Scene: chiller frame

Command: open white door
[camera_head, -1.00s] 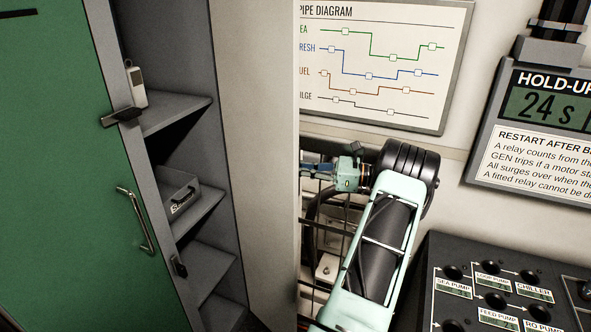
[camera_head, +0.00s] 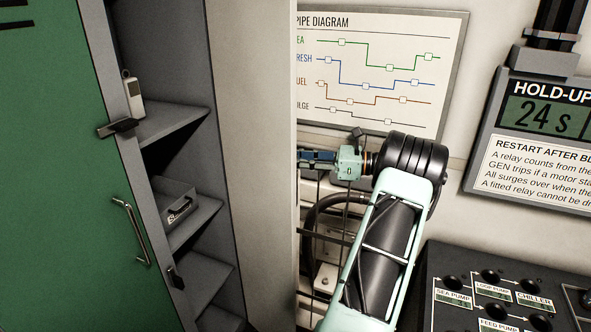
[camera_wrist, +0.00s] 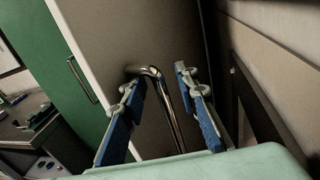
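A pale panel (camera_head: 255,150), which looks like the white door, stands upright right of the open shelves in the head view. The wrist view shows a pale panel face (camera_wrist: 120,42) with a bent chrome handle (camera_wrist: 168,105). My gripper (camera_wrist: 160,76) is open, its two blue-padded fingers apart on either side of the handle. A gap shows between the handle and the right finger; contact on the left is unclear. In the head view my gripper (camera_head: 318,160) points left, and the panel's edge hides its fingertips.
A green door (camera_head: 60,170) with a metal handle (camera_head: 131,230) is at left. Shelves (camera_head: 190,220) hold a small device and a labelled grey box (camera_head: 175,201). Pipes and a switch panel (camera_head: 500,275) lie near my arm; a wall runs close on the right in the wrist view.

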